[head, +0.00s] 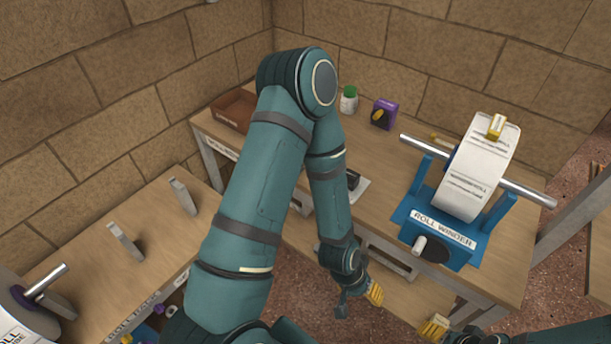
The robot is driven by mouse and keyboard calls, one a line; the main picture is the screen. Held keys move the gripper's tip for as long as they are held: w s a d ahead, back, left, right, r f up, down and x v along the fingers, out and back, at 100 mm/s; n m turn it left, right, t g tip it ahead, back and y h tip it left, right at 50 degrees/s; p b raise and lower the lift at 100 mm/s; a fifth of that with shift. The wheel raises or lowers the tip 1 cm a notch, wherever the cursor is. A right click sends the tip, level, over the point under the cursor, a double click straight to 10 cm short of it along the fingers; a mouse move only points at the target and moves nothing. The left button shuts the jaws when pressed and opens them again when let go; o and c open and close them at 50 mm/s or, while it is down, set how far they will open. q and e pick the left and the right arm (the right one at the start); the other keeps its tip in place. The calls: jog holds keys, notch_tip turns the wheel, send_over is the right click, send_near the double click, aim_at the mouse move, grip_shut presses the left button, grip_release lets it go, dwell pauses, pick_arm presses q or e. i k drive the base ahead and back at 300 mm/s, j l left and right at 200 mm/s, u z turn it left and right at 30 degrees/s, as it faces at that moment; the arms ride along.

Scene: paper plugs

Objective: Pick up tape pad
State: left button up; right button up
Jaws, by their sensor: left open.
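I cannot tell for sure which thing is the tape pad. A small purple block with a yellow front (384,114) stands at the back of the wooden bench, beside a green-and-white bottle. A small yellow piece (496,126) sits on top of the white paper roll (473,177). My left gripper (358,298) is low in front of the bench, pointing down, open and apart from these things. My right gripper (436,327) shows only a yellow finger at the bottom edge; its jaws cannot be judged.
A dark object (353,180) lies near white paper, partly behind my arm. A left bench (90,262) holds metal brackets.

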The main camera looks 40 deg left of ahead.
aim_at(353, 177)
jog(key=u, duration=0.9)
jog(key=i+j, duration=0.1)
jog(key=z, duration=0.05)
